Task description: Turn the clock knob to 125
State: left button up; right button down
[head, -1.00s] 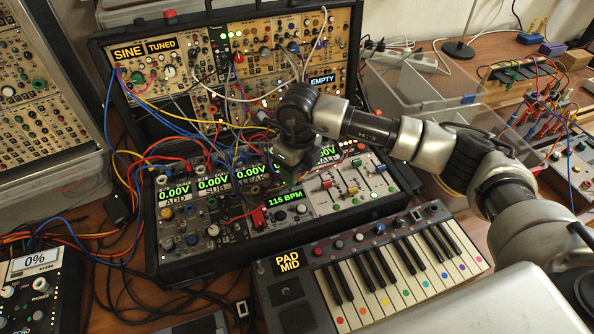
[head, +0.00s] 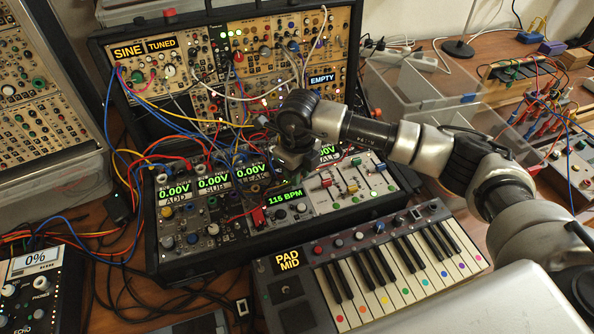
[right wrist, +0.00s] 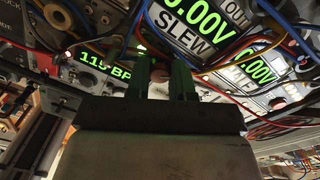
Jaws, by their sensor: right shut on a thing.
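The clock's green display (head: 286,197) reads 115 BPM on the lower synth case, and its left part shows in the right wrist view (right wrist: 105,66). My right gripper (head: 288,172) reaches down onto the panel just above this display. In the right wrist view its two fingers (right wrist: 168,72) are shut on a small knob between the display and the SLEW module (right wrist: 190,30). The fingers hide most of this knob, so its pointer cannot be read. My left gripper is not in view.
Patch cables (head: 205,105) hang close to the gripper on the left and behind. A small keyboard (head: 370,265) stands in front, under my right arm. The upper synth case (head: 215,20) rises behind. A clear plastic bin (head: 405,100) stands at the right.

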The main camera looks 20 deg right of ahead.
jog(key=shift+m+b, duration=0.4)
jog(key=shift+m, duration=2.4)
jog(key=c, duration=1)
grip_release()
notch_tip(320, 180, up, 11)
jog(key=shift+d+f+b, duration=0.1)
jog(key=shift+d+b, duration=0.05)
jog(key=shift+b, duration=0.15)
